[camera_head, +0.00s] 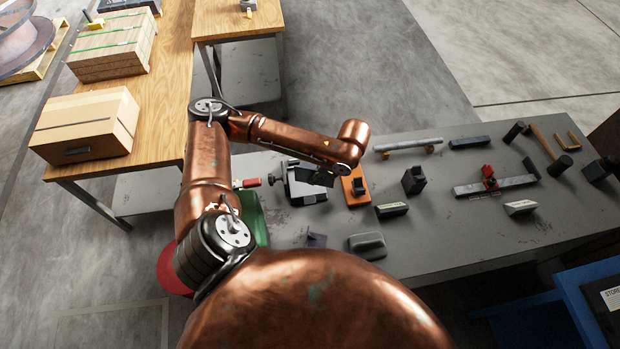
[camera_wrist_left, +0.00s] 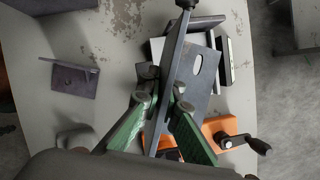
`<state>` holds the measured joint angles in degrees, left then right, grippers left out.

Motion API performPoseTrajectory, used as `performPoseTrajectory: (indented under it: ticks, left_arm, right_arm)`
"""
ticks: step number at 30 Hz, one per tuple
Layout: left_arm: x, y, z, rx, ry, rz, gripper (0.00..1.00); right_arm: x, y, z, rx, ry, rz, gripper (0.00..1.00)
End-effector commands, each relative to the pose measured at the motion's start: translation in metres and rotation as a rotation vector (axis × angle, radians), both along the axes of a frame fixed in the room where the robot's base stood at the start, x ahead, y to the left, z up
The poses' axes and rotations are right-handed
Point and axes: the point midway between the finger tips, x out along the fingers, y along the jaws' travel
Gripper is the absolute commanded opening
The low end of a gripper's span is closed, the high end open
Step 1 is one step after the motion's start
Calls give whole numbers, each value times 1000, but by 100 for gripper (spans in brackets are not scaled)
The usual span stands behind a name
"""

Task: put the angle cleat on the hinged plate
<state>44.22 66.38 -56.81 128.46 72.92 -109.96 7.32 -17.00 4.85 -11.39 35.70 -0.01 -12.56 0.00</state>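My left gripper (camera_head: 322,172) is low over the vise at the left of the grey bench. In the left wrist view its green fingers (camera_wrist_left: 163,92) are closed on both sides of a dark, thin-edged slotted part, which looks like the angle cleat (camera_wrist_left: 202,72). The cleat is tilted over the vise (camera_head: 306,193); I cannot tell whether they touch. A small dark piece with a thin raised edge, which looks like the hinged plate (camera_head: 316,240), lies on the bench nearer me. It also shows in the left wrist view (camera_wrist_left: 70,80). My right gripper is out of view.
An orange-based clamp (camera_head: 356,197) stands just right of the vise. A grey rounded block (camera_head: 367,246) and a dark block (camera_head: 391,210) lie nearby. Bars and black parts fill the right of the bench (camera_head: 455,243).

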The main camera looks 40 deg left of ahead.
Motion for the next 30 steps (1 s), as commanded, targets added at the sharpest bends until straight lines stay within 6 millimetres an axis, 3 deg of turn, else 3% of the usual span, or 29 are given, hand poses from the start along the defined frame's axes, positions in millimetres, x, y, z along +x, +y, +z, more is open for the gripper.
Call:
performPoseTrajectory:
  ticks: [6,14,22,30]
  left_arm:
    - [1,0,-30,0,-1,0,0]
    - [1,-1,-46,0,-1,0,0]
    - [1,-1,-82,0,-2,-1,0]
    - [1,-1,-87,0,-3,-1,0]
  right_arm:
    - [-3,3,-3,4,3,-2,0]
    - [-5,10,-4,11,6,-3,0]
    - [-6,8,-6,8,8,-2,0]
    - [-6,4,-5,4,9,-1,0]
